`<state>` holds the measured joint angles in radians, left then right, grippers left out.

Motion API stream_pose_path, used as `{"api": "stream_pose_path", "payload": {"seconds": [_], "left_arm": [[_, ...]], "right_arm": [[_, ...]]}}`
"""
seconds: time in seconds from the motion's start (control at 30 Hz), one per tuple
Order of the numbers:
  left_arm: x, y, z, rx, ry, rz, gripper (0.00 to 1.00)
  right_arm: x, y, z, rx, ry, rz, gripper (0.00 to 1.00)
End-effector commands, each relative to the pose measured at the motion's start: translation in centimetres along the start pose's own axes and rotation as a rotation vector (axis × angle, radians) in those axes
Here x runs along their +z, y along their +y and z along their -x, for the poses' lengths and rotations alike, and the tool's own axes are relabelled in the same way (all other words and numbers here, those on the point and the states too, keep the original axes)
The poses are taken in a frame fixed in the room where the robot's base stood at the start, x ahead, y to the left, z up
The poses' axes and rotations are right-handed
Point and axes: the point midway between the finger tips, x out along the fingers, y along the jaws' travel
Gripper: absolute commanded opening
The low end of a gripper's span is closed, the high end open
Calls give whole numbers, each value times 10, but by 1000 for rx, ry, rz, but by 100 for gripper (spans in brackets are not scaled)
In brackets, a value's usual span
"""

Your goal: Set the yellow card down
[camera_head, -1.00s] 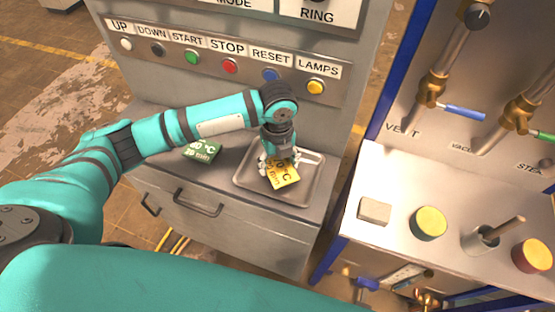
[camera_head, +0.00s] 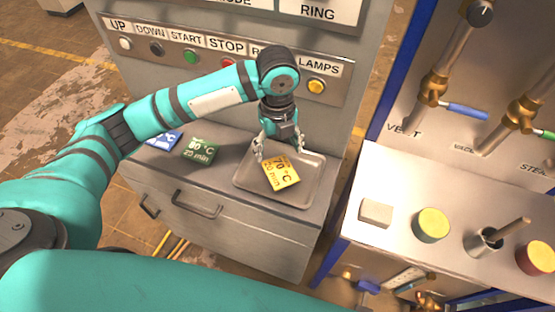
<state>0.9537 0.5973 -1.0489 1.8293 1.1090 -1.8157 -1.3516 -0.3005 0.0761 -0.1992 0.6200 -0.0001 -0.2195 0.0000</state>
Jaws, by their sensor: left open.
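The yellow card (camera_head: 281,174), marked 70 °C, lies in the shallow metal tray (camera_head: 246,188) on the grey cabinet top. My left gripper (camera_head: 278,152) is open above the tray, just behind and above the card, with its fingers spread and nothing between them. My right gripper is not in view.
A green card (camera_head: 200,149) and a blue card (camera_head: 163,139) lie left of the tray. The button panel (camera_head: 150,62) rises behind.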

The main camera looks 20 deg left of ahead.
Motion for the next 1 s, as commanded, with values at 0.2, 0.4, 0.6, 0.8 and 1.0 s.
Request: {"api": "stream_pose_path", "payload": {"seconds": [0.2,0.4,0.6,0.8,1.0], "left_arm": [[0,-1,38,-3,0,-1,74],[-1,0,52,0,1,0,74],[-1,0,53,0,2,0,74],[-1,0,52,0,2,0,74],[-1,0,52,1,2,0,74]], "right_arm": [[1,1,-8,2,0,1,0],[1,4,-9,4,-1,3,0],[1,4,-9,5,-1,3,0],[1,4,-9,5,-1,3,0],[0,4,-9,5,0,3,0]]}}
